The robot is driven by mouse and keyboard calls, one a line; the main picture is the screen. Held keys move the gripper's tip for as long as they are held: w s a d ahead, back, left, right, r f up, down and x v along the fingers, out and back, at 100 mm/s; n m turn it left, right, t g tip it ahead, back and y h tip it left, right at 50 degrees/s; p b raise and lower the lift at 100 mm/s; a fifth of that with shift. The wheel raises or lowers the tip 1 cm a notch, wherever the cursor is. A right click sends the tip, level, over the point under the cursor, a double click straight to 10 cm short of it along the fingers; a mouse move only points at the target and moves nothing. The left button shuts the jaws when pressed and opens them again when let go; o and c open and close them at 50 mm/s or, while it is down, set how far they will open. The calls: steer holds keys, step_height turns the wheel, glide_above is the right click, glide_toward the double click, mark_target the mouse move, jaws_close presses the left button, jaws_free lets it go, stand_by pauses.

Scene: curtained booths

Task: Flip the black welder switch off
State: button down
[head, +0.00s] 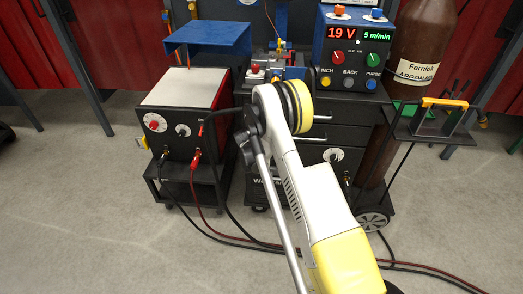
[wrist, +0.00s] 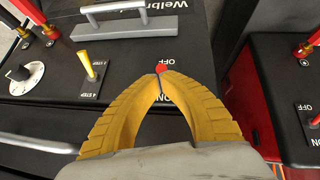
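The black welder (wrist: 130,55) fills the middle of the wrist view, its labels upside down. A red-tipped switch lever (wrist: 161,69) shows at my fingertips, close to the OFF label; the ON label lies nearer my gripper's palm. My gripper (wrist: 160,74) has its two yellow fingers brought together at the tips, touching or just short of the red tip. The lever's lower part is hidden by the fingers, so its exact tilt cannot be told. In the head view the black welder (head: 322,132) stands behind my arm, which hides the switch and my gripper.
A yellow-handled STEP switch (wrist: 86,65), a white dial (wrist: 25,78) and a grey handle (wrist: 125,20) are left of my fingers. A red welder (wrist: 285,85) stands close on the right. It shows in the head view (head: 180,110) with cables trailing across the floor.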

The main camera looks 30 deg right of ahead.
steer(key=shift+s+a+f, duration=0.15)
steer(key=shift+s+f, duration=0.1)
steer(key=shift+f, duration=0.1)
steer(key=shift+s+a+f, duration=0.1)
steer(key=shift+s+f, duration=0.1)
steer(key=shift+f, duration=0.2)
steer(key=shift+s+a+f, duration=0.1)
steer(key=shift+s+f, duration=0.05)
steer(key=shift+f, duration=0.25)
stand_by(1.4)
stand_by(0.6)
steer(key=shift+w+d+r, duration=0.4)
steer(key=shift+w, duration=0.2)
steer(key=shift+r, duration=0.1)
